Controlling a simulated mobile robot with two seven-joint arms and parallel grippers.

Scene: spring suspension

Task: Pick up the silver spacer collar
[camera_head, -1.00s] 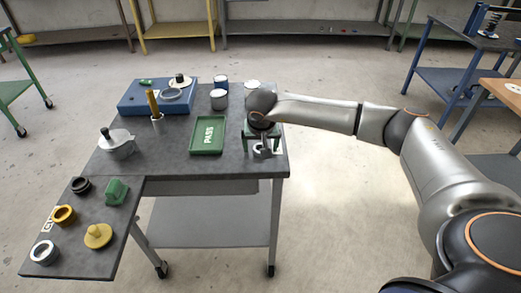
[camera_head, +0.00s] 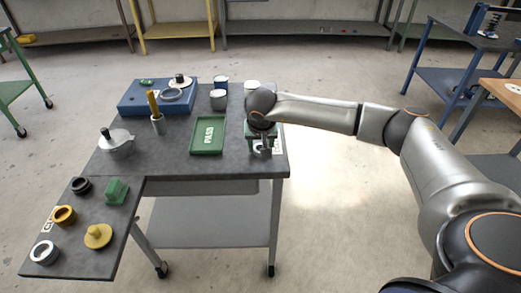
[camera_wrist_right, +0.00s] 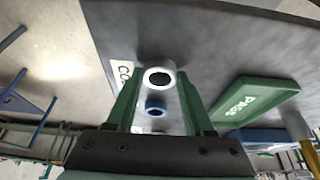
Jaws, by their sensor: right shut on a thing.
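The silver spacer collar (camera_wrist_right: 159,77) is a short bright ring with a dark bore, seen in the right wrist view between the tips of two green fingers. My right gripper (camera_wrist_right: 160,88) is shut on it, one finger on each side. In the head view my right gripper (camera_head: 263,146) points down at the right end of the grey table, and the silver collar (camera_head: 266,152) shows only partly there. It is low over the tabletop; I cannot tell whether it still touches it. My left gripper is not in view.
A green PASS tray (camera_head: 208,135) lies left of the gripper. A white label (camera_wrist_right: 121,72) lies beside the collar.

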